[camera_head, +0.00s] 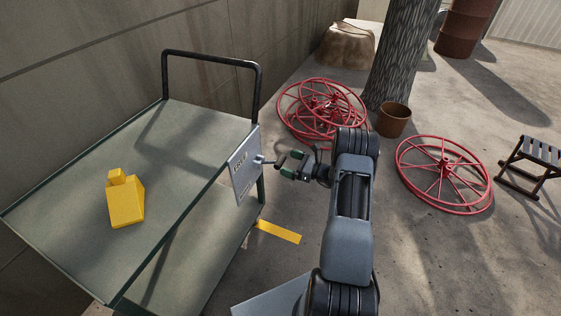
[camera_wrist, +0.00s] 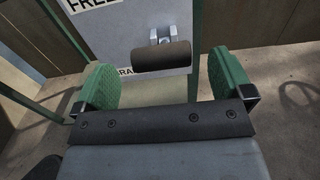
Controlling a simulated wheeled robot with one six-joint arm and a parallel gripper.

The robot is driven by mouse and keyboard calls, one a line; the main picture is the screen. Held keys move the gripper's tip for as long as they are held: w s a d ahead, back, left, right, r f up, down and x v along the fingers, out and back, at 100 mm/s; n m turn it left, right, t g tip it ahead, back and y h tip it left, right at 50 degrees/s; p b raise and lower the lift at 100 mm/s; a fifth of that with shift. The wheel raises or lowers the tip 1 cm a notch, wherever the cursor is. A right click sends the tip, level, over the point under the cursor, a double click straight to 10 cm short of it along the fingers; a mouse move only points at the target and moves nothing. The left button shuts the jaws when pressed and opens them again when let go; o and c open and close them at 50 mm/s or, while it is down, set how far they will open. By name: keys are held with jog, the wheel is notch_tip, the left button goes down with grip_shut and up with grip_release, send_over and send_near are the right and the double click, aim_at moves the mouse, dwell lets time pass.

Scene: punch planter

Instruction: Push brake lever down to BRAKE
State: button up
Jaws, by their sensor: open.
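The brake lever shows in the wrist view as a dark rounded handle (camera_wrist: 161,58) on a light metal bracket. It is mounted on a pale plate (camera_wrist: 110,30) with partly hidden lettering, "FREE" cut off at the top and "RA" lower down. In the head view the plate (camera_head: 244,166) is fixed to the cart's right end, and the lever (camera_head: 262,160) sticks out from it. My gripper (camera_wrist: 163,88) is open, its green fingers on either side of and nearer than the handle. In the head view my gripper (camera_head: 288,163) is just right of the lever; contact cannot be told.
The green cart (camera_head: 190,120) has a dark push handle (camera_head: 210,56) and a yellow block (camera_head: 125,202) on top. A yellow strip (camera_head: 278,232) lies below the plate. Red wheels (camera_head: 444,174), a brown pot (camera_head: 394,120) and a stool (camera_head: 535,160) stand to the right.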

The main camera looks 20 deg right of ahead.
aim_at(282, 160)
jog(key=shift+x, duration=2.35)
